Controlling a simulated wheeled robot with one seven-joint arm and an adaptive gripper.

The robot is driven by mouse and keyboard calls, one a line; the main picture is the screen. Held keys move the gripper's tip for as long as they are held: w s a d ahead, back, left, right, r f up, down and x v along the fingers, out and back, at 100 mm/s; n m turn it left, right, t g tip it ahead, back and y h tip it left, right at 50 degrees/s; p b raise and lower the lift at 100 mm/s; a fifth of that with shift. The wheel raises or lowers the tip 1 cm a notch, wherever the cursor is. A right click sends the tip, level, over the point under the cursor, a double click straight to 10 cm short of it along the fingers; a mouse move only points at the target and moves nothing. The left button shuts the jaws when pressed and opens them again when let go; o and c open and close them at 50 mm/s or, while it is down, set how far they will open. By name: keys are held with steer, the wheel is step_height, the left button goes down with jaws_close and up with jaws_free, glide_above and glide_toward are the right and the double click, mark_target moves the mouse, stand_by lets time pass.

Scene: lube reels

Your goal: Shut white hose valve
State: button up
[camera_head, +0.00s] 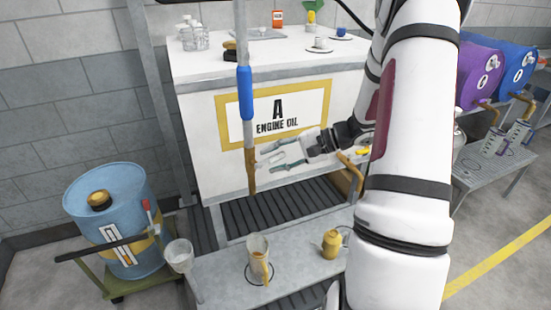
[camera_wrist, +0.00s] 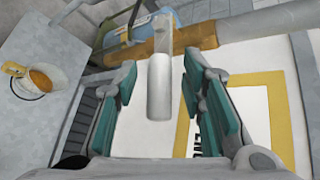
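The hose's brass valve piece (camera_head: 251,170) hangs at the lower end of a dropper with a blue sleeve (camera_head: 246,92), in front of the white tank. In the wrist view the brass piece (camera_wrist: 205,33) runs across the top, with a pale grey-white lever (camera_wrist: 160,88) standing out from it towards my palm. My gripper (camera_head: 268,158) reaches in from the right at the brass piece. In the wrist view its teal-padded fingers (camera_wrist: 168,85) are spread, with the lever between them and a gap on both sides. The lever is too small to make out clearly in the head view.
The white tank (camera_head: 205,80) marked "A ENGINE OIL" stands close behind. A grey bench (camera_head: 215,270) below carries a jug (camera_head: 257,262) and a yellow can (camera_head: 331,243). A blue drum (camera_head: 105,215) stands on a cart at left. Purple (camera_head: 480,75) and blue drums are at right.

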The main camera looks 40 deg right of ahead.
steer(key=v, duration=1.2)
steer(key=shift+r, duration=0.1)
steer(key=s+a+r+n+g+h, duration=0.1)
steer(key=a+r+n+g, duration=0.2)
steer(key=a, duration=0.5)
steer(key=s+a+r+n+g+h, duration=0.1)
steer(key=a+r+n+g, duration=0.15)
steer(key=a, duration=0.65)
steer(key=s+a+r+n+t+h, duration=0.1)
steer(key=s+a+r+n+h, duration=0.4)
steer(key=s+a, duration=0.5)
steer(key=s+n+h, duration=0.2)
steer(key=s, duration=0.1)
steer(key=shift+a+n+h, duration=0.25)
steer(key=shift+n+h, duration=0.1)
steer(key=shift+h, duration=0.05)
